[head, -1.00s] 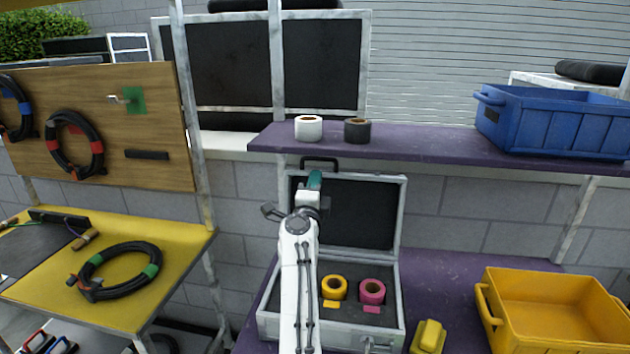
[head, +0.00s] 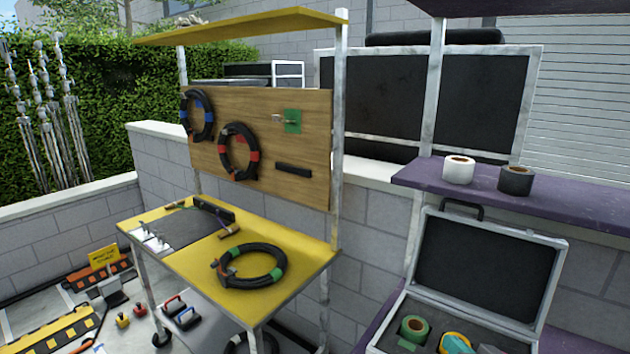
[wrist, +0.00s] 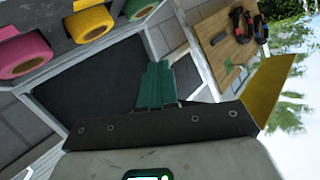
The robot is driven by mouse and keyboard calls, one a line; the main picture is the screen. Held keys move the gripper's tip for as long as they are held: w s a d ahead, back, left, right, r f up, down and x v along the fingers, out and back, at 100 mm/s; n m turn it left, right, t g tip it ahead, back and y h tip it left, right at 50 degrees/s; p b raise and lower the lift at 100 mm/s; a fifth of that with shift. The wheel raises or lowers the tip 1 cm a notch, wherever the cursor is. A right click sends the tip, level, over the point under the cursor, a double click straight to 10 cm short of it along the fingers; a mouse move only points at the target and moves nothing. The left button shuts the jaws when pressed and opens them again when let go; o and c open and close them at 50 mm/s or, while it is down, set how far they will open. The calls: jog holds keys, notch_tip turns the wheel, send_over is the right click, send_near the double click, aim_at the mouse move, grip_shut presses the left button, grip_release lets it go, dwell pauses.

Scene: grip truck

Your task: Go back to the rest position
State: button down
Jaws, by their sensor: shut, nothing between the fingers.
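My gripper (wrist: 156,72) shows in the wrist view, its teal fingers closed together with nothing between them. The fingers stand in front of the open case's dark lid lining and near the case's tape rolls, not visibly touching any. I cannot make out my gripper clearly in the head view; only a small teal patch shows at the bottom edge by the yellow roll. The open case (head: 548,280) is at the lower right of the head view. In the wrist view a pink tape roll (wrist: 25,52), a yellow roll (wrist: 90,22) and a green roll (wrist: 138,8) lie along the top.
The purple shelf (head: 420,178) with a white roll (head: 458,169) and a black roll (head: 516,180) is above the case. A yellow cart (head: 185,263) carries a cable coil (head: 252,267). A wooden board (head: 315,145) with hung coils stands behind it.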

jog(key=s+f+g+h, duration=0.1)
jog(key=s+f+g, duration=0.3)
jog(key=s, duration=0.8)
jog(key=s+f+g+h, duration=0.1)
jog(key=s+f+g, duration=0.4)
jog(key=s, duration=0.8)
jog(key=s+f+n+g+b, duration=0.1)
jog(key=s+f+g, duration=0.3)
jog(key=s+f, duration=0.5)
jog(key=s, duration=0.3)
jog(key=shift+s+d+h, duration=0.25)
jog(key=shift+s+h, duration=0.05)
jog(key=shift+h, duration=0.1)
